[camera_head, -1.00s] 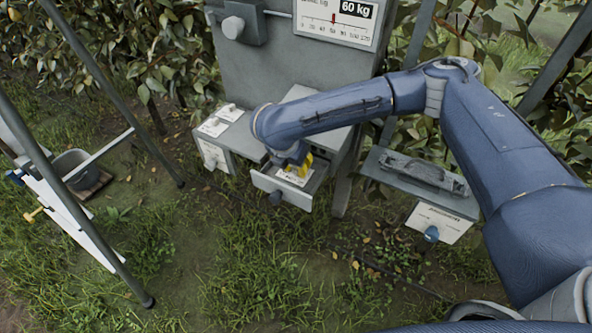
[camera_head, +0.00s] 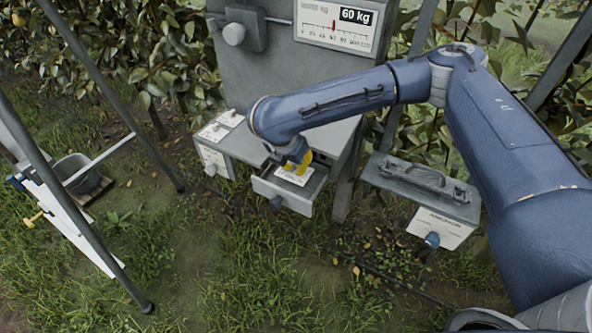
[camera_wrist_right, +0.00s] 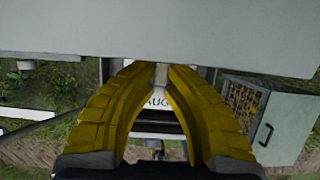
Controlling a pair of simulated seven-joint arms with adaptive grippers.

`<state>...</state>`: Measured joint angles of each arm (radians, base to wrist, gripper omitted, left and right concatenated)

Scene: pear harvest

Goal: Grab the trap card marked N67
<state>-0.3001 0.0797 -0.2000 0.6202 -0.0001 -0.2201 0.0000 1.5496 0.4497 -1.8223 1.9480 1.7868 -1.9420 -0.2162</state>
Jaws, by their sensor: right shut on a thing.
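My right gripper (camera_head: 296,168), with yellow fingers, is over an open grey drawer (camera_head: 304,207) under the scale. A white trap card (camera_head: 288,178) shows below the fingers at the drawer; its mark is too small to read. In the right wrist view, the fingers (camera_wrist_right: 161,72) close on a small pale grip piece between them. I cannot tell whether the card is clear of the drawer floor. My left gripper is not in view.
Other white cards (camera_head: 213,132) lie on the shelf at left. A grey scale cabinet (camera_head: 270,80) stands behind. A box (camera_head: 440,226) with a blue knob is at right. A bucket (camera_head: 77,170) and a leaning white board are far left. Grass in front is clear.

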